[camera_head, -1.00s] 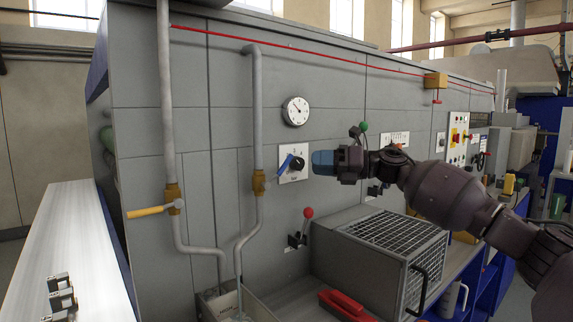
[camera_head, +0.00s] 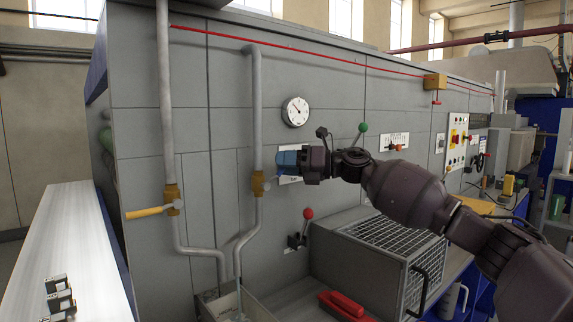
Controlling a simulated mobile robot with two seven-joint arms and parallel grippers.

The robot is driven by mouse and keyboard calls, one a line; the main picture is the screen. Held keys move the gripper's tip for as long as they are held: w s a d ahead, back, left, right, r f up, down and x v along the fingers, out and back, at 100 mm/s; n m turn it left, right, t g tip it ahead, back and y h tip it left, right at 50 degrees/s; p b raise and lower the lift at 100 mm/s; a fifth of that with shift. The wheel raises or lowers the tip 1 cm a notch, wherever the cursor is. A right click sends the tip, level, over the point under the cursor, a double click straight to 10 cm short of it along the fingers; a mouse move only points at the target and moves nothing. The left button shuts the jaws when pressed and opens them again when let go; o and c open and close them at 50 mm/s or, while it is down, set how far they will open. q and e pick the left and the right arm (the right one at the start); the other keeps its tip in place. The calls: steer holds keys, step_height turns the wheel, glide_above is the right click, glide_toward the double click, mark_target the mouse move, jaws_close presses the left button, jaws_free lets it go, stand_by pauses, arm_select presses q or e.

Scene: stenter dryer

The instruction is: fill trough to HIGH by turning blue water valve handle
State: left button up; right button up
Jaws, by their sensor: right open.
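The water valve (camera_head: 258,184) is a brass body on the second grey pipe. In the earlier frame its blue handle slanted up and right; now only a small blue part (camera_head: 272,178) shows beside the valve, and my gripper hides the rest. My right gripper (camera_head: 285,161), with blue fingers, is open at the handle, in front of the white dial plate. I cannot tell whether it touches the handle. The trough (camera_head: 250,305) is the grey box under the pipe ends, at the bottom edge; its water level cannot be read. My left gripper is not in view.
A second brass valve with a yellow handle (camera_head: 148,212) is on the left pipe. A round gauge (camera_head: 295,111) is above my gripper. A red-knobbed lever (camera_head: 302,228) and a mesh-topped box (camera_head: 378,262) are below my arm. A red-handled tool (camera_head: 345,306) lies in front.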

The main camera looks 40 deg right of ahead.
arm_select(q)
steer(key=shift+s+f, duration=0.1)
arm_select(e)
jaws_close()
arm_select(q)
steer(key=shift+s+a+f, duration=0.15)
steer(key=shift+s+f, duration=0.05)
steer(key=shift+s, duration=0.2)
